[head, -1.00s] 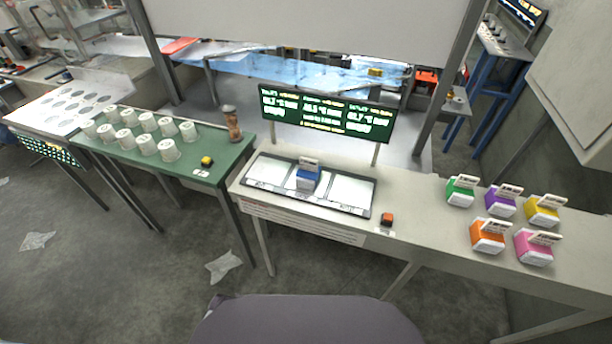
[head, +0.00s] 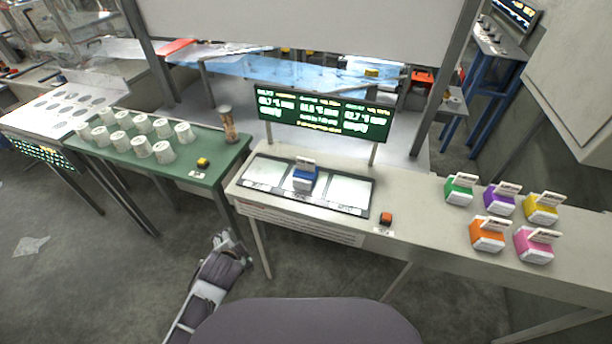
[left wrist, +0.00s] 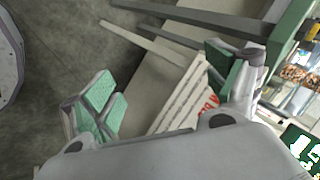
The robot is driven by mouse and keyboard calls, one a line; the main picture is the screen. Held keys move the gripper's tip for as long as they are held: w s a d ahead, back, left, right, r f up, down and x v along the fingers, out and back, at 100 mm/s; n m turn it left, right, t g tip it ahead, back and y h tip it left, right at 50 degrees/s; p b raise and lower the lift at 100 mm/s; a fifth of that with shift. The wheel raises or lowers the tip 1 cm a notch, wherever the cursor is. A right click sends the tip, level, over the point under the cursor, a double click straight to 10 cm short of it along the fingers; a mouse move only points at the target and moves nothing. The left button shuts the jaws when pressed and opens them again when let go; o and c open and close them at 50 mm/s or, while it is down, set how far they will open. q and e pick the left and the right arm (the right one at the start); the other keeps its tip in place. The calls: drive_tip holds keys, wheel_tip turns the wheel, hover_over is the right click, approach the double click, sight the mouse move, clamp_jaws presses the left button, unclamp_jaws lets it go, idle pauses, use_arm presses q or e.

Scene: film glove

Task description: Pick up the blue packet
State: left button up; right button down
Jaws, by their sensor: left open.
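The blue packet (head: 304,179) stands upright on the middle plate of a three-plate tray (head: 347,190) on the grey bench, with a white card on top. My left gripper (head: 228,243) is in the lower left of the head view, in front of the bench and below its top, well apart from the packet. In the left wrist view its green-padded fingers (left wrist: 165,95) are spread wide with nothing between them. Behind them are the bench's front edge and a sign. The packet does not show in the left wrist view. My right gripper is not in view.
An orange button (head: 386,218) is right of the tray. A lit display (head: 325,115) stands behind it. White cups (head: 163,153) stand on the green table (head: 222,168).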

use_arm(q)
drive_tip(key=w+d+r+m+t, duration=0.2)
drive_tip(key=w+r+m+t, duration=0.25)
drive_tip(key=r+m, duration=0.2)
drive_tip(key=m+t+h, duration=0.5)
drive_tip(key=m+h, duration=0.3)
drive_tip(key=m, duration=1.5)
approach(305, 169)
drive_tip(key=v, duration=0.3)
drive_tip(key=shift+s+d+r, duration=0.15)
drive_tip(key=shift+s+r, duration=0.05)
drive_tip(key=shift+r, duration=0.05)
drive_tip(key=shift+w, duration=0.1)
drive_tip(key=shift+x, duration=1.45)
drive_tip(key=shift+p+x, duration=0.3)
drive_tip(key=shift+x, duration=2.05)
drive_tip(key=shift+w+f, duration=0.15)
drive_tip(key=shift+w, duration=0.3)
drive_tip(key=shift+d, duration=0.1)
